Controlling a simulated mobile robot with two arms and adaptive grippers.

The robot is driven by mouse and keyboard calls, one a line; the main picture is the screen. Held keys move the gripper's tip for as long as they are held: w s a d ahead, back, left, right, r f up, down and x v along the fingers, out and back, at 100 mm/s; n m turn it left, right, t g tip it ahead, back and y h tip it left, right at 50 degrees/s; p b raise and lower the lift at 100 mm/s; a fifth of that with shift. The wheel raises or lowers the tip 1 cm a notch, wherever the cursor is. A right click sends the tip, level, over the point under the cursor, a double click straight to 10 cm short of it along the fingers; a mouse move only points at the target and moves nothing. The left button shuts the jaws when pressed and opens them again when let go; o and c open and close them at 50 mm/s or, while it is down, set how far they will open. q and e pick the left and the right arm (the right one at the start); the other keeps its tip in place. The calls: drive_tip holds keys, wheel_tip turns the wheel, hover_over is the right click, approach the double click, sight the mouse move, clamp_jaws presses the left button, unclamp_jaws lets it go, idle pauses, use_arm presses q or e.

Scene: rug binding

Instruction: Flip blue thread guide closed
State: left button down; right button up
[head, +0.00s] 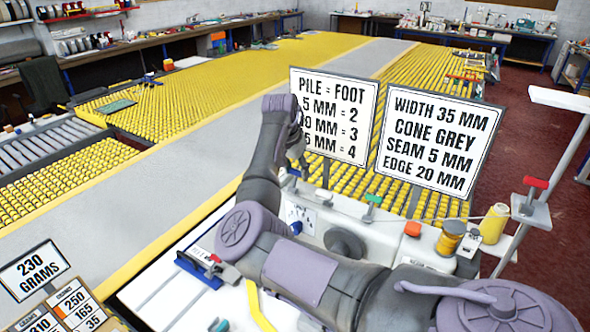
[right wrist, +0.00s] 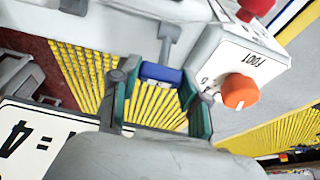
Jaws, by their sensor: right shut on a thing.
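The blue thread guide (right wrist: 161,73) is a small blue block on a grey stem. In the right wrist view it sits between the two fingers of my right gripper (right wrist: 160,100), which is shut on it. In the head view my right gripper (head: 302,160) is at the far end of the bent arm, over the sewing machine and beside the left sign. The arm hides much of the guide's surroundings there, and I cannot make out the guide clearly. My left gripper is not in view.
An orange knob (right wrist: 240,92) on a white box marked FOOT is right of the fingers. Two signs, the pile sign (head: 335,112) and the width sign (head: 438,140), stand close to my arm. A yellow thread cone (head: 494,223) stands at the right. A long grey rug (head: 120,195) lies left.

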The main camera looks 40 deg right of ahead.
sight(294, 173)
drive_tip(key=shift+w+d+f+g+y, duration=0.15)
drive_tip(key=shift+d+y, duration=0.15)
drive_tip(key=shift+y, duration=0.15)
drive_tip(key=shift+w+d+g+y, duration=0.15)
drive_tip(key=shift+d+y, duration=0.1)
drive_tip(key=shift+y, duration=0.2)
drive_tip(key=shift+s, duration=0.1)
drive_tip(key=o, duration=1.1)
drive_tip(key=shift+o, duration=0.2)
wheel_tip(294, 173, up, 12)
drive_tip(key=a, duration=0.1)
drive_tip(key=shift+s+a, duration=0.2)
drive_tip(key=shift+a, duration=0.1)
drive_tip(key=shift+f, duration=0.15)
